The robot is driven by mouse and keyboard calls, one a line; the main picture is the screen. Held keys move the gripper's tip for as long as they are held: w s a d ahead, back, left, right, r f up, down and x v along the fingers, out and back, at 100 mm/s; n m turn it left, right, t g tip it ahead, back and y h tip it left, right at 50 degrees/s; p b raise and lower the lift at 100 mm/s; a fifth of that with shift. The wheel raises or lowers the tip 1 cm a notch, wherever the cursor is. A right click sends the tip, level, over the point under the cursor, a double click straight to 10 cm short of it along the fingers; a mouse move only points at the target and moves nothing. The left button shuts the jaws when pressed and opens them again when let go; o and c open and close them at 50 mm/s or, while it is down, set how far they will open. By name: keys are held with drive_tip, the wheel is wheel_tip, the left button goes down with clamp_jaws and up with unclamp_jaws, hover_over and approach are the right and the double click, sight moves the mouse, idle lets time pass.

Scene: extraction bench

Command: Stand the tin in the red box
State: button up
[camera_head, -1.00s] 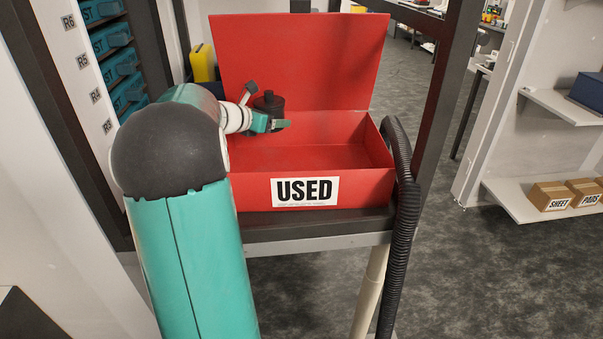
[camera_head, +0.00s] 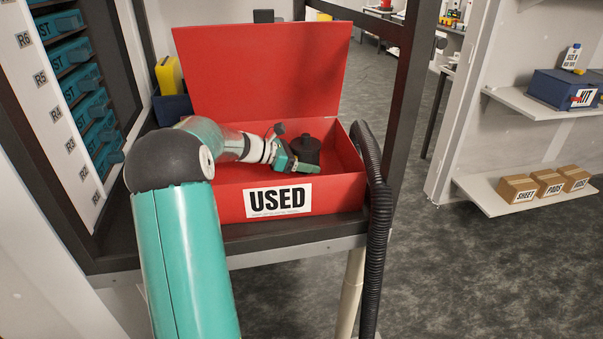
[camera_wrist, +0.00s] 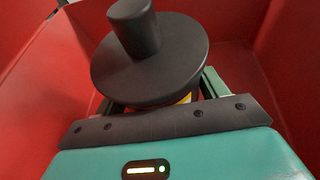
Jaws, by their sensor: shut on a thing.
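The tin (camera_head: 306,147) is dark, with a round lid and a knob on top. It is inside the open red box (camera_head: 232,207), which has its lid up and a USED label on its front. My gripper (camera_head: 298,164) is shut on the tin, low in the box. In the wrist view the tin (camera_wrist: 150,60) is between the fingers of my gripper (camera_wrist: 155,103), and a bit of yellow shows under its lid. The red walls of the box (camera_wrist: 215,30) surround it. The tin looks about upright. I cannot tell whether its base touches the box floor.
A black ribbed hose (camera_head: 375,220) runs down the right side of the box. A rack of teal cases (camera_head: 85,107) stands at left, with a yellow item (camera_head: 169,75) behind. Shelves at right hold cartons (camera_head: 517,190) and a blue KIT box (camera_head: 562,90).

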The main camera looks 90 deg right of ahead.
drive_tip(key=shift+f, duration=2)
drive_tip(key=shift+f, duration=0.15)
drive_tip(key=o, duration=1.6)
drive_tip(key=shift+c, duration=0.2)
drive_tip(key=v, duration=0.7)
drive_tip(key=shift+w+r, duration=0.2)
drive_tip(key=shift+w, duration=0.05)
